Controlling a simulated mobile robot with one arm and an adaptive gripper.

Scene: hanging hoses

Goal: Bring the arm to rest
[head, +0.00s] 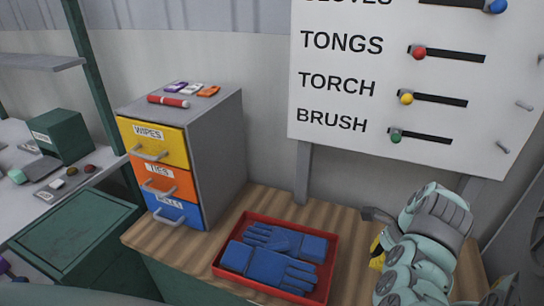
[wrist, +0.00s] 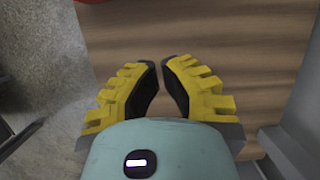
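My arm, pale teal and grey, is at the lower right of the head view, bent over the right part of the wooden bench top (head: 345,270). My gripper (wrist: 160,66) has yellow ribbed fingers with dark inner pads. In the wrist view the fingertips are close together with a narrow gap, and only bare wood shows between them. My gripper holds nothing. In the head view only a bit of yellow finger shows beside the arm; the rest is hidden.
A red tray (head: 333,262) with blue gloves (head: 270,266) lies left of my arm. A cabinet (head: 218,142) with yellow, orange and blue drawers stands farther left. A white board (head: 400,70) with sliders rises behind. A green box (head: 62,137) sits at far left.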

